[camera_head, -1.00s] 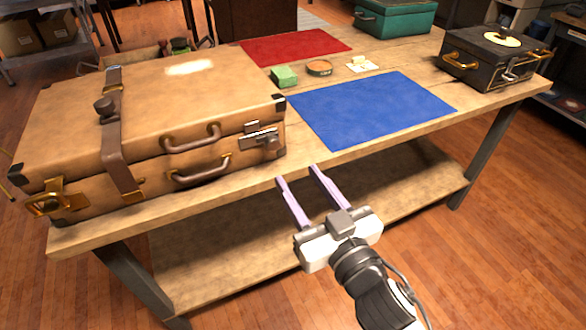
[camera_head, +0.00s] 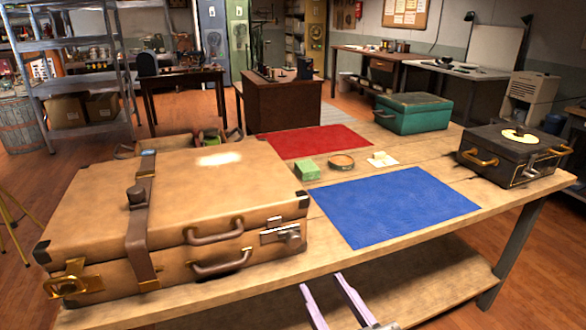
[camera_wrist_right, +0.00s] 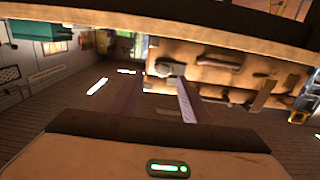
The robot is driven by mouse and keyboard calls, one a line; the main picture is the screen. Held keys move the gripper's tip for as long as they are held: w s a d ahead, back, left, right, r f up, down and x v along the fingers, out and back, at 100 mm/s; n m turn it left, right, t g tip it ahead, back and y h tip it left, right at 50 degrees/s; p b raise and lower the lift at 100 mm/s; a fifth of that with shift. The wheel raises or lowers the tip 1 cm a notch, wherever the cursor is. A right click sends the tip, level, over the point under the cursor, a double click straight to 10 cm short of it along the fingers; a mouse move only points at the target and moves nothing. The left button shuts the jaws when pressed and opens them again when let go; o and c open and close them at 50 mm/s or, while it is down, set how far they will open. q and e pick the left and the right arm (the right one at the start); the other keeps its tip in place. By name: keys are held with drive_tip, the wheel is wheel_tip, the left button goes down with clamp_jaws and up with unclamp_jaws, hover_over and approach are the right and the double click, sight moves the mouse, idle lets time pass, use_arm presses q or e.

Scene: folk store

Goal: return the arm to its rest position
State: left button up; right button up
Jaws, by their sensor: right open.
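My right gripper (camera_head: 328,289) shows at the bottom of the head view, in front of the table's front edge. Its two lilac fingers are apart, with nothing between them. In the right wrist view the fingers (camera_wrist_right: 155,101) also show apart and empty, with the room appearing tilted over. The rest of the right arm is cut off by the lower edge of the head view. My left gripper is not in view.
The wooden table (camera_head: 400,240) bears a large tan suitcase (camera_head: 95,190), a blue mat (camera_head: 395,203), a red mat (camera_head: 314,142), a green block (camera_head: 307,170), a teal case (camera_head: 414,114) and a black case (camera_head: 512,157). A lower shelf (camera_head: 420,283) sits under the tabletop.

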drive_tip(key=s+d+f+g+h+p, duration=0.1)
drive_tip(key=s+d+f+g, duration=0.3)
drive_tip(key=s+f, duration=0.5)
drive_tip(key=s+d+f+m+g+h, duration=0.1)
drive_tip(key=s+d+f+g, duration=0.3)
drive_tip(key=f, duration=1.3)
drive_tip(key=s, duration=0.4)
drive_tip(key=shift+s+h+p, duration=0.3)
drive_tip(key=shift+s+p, duration=0.05)
drive_tip(key=shift+p, duration=0.05)
